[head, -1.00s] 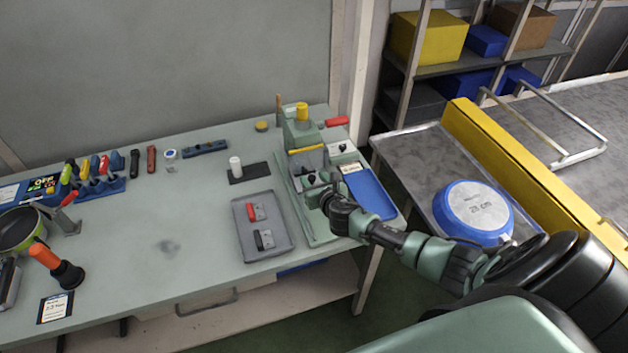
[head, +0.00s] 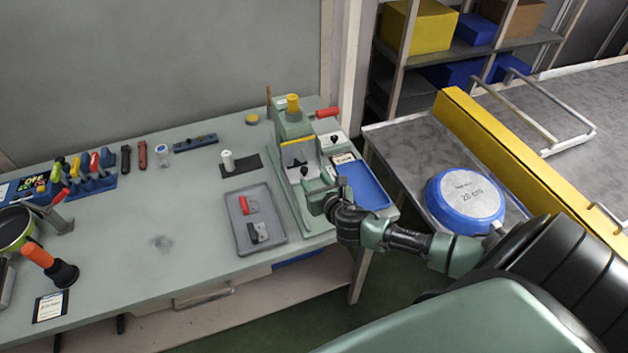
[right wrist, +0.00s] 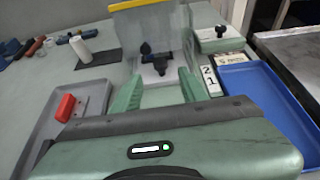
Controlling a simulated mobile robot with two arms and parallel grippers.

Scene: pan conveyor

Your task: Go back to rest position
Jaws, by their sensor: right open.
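My right gripper (head: 322,193) is over the front of the green bench fixture (head: 299,160), between the grey tray and the blue tray. In the right wrist view its two green fingers (right wrist: 158,88) are spread apart with nothing between them. Beyond the fingertips stands the fixture's clear guard with a yellow top edge (right wrist: 143,4), and a black clamp part (right wrist: 155,60) shows there. My left gripper is not in view.
The grey tray (head: 240,234) holds a red-handled and a black-handled piece. The blue tray (head: 368,190) lies right of the fixture. A blue pan (head: 466,203) sits on the metal conveyor table beside a yellow rail (head: 500,142).

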